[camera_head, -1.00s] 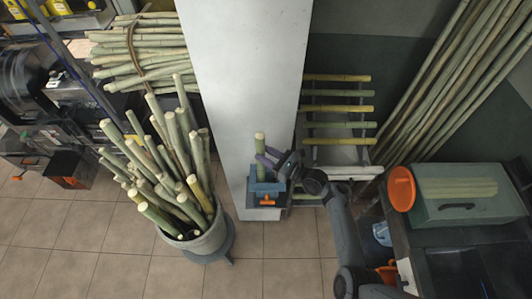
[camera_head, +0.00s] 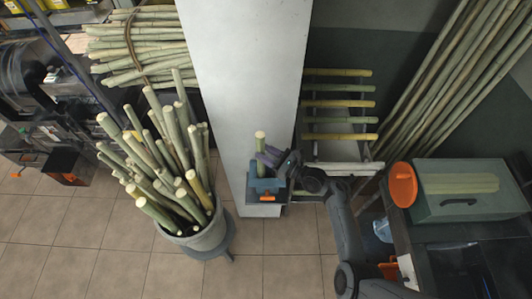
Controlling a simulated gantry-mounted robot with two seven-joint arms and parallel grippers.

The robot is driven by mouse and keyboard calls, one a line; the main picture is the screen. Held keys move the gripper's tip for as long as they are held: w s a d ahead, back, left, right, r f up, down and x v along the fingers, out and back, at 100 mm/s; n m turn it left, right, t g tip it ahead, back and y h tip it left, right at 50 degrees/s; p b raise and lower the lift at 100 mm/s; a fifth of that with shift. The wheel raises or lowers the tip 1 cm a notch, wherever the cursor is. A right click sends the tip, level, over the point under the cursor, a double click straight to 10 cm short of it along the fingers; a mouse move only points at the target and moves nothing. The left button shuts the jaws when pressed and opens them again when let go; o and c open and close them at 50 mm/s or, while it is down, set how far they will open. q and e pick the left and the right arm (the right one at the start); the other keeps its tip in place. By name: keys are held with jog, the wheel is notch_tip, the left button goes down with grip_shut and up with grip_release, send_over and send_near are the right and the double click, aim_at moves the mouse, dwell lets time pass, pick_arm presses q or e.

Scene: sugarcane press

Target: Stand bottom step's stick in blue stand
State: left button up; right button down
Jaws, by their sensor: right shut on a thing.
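A short green-tan stick (camera_head: 261,140) is upright at the front of the grey pillar. My right gripper (camera_head: 268,158) is shut on it, reaching in from the right. The blue stand (camera_head: 267,186), with an orange part low on its front, is directly below the gripper. The stick's lower part runs down toward the stand, but the gripper hides where they meet, so I cannot tell how deep it sits. The stepped rack (camera_head: 312,128) to the right holds several sticks lying across its steps. My left gripper is not in view.
A grey bucket (camera_head: 207,238) full of cane stands left of the blue stand. The grey pillar (camera_head: 245,80) rises behind the stand. A dark bench at right carries a green box (camera_head: 470,207) and an orange disc (camera_head: 403,186). Tiled floor in front is clear.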

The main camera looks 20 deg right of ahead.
jog(key=shift+r, duration=0.1)
jog(key=c, duration=0.7)
grip_release()
jog(key=shift+o, duration=0.9)
jog(key=o, duration=0.4)
jog(key=p+v, duration=0.5)
jog(key=v, duration=0.2)
